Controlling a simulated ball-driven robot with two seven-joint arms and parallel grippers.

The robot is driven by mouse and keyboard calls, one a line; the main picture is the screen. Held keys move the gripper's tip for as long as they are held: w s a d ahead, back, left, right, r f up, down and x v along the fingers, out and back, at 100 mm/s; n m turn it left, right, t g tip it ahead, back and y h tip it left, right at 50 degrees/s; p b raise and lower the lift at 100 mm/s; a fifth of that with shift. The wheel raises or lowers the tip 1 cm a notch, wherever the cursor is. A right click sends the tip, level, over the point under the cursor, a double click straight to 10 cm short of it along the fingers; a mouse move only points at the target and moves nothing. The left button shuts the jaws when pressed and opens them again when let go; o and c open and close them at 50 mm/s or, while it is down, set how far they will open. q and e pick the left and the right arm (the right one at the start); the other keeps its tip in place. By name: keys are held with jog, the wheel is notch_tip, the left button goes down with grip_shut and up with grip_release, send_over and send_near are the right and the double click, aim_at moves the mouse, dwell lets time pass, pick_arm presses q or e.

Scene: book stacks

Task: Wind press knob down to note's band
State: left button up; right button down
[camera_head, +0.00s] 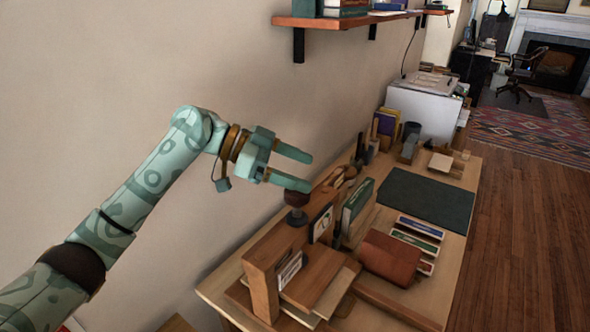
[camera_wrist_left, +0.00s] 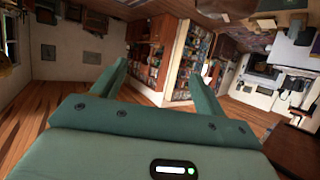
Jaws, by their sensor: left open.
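The wooden book press (camera_head: 262,282) stands at the near left end of the table. Its dark round knob (camera_head: 296,198) sits on top of the press. A small framed dial or card (camera_head: 322,224) is on the press's right side, and a pale note (camera_head: 289,271) is on its front; their markings are too small to read. My left gripper (camera_head: 309,172) is open, its fingers pointing right, just above the knob. The lower finger overlaps the knob's top in the head view; I cannot tell whether they touch. In the left wrist view the open fingers (camera_wrist_left: 160,72) show no knob between them.
A wall shelf (camera_head: 345,20) hangs above. The wall is close on the left.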

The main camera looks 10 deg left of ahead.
pick_arm(q)
jog(key=s+d+r+p, duration=0.1)
jog(key=s+r, duration=0.3)
jog(key=s, duration=0.5)
jog(key=shift+d+r, duration=0.2)
jog(key=shift+d, duration=0.25)
jog(key=shift+s+f, duration=0.1)
